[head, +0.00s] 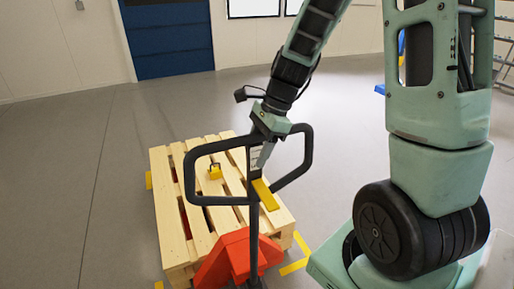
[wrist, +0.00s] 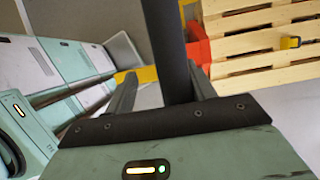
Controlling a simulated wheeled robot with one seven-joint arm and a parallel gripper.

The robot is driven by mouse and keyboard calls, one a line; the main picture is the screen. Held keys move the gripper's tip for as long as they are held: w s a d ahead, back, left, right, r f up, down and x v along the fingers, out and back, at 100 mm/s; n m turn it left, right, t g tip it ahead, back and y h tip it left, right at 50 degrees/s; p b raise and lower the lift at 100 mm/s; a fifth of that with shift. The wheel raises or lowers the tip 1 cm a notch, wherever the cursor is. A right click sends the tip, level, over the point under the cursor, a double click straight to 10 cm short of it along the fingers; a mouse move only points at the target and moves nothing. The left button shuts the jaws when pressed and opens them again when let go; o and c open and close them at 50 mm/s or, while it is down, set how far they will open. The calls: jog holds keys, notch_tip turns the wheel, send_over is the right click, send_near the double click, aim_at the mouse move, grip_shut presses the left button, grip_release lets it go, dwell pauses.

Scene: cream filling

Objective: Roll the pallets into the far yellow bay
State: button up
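Light wooden pallets (head: 165,205), stacked, sit on the floor in the head view; slats also show in the wrist view (wrist: 260,62). A pallet jack with an orange-red body (head: 238,258) stands at their near edge, with a dark looped handle (head: 222,201) above. The red body shows in the wrist view (wrist: 199,48). My gripper (head: 260,158) is at the upper bar of the handle loop. In the wrist view, the dark handle bar (wrist: 166,40) passes between my two fingers (wrist: 162,88). Whether they press on it is unclear. No far yellow bay is identifiable.
Yellow floor marks (head: 294,267) lie around the pallets. A small yellow item (head: 215,172) sits on top of the pallets. A blue door (head: 170,45) is in the back wall. Grey floor (head: 50,190) is clear at left. A rack (head: 505,50) stands at far right.

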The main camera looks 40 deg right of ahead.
jog(key=shift+s+a, duration=0.1)
jog(key=shift+s, duration=0.05)
jog(key=b+v, duration=0.2)
jog(key=v, duration=1.5)
jog(key=shift+d, duration=0.2)
jog(key=shift+r, duration=0.1)
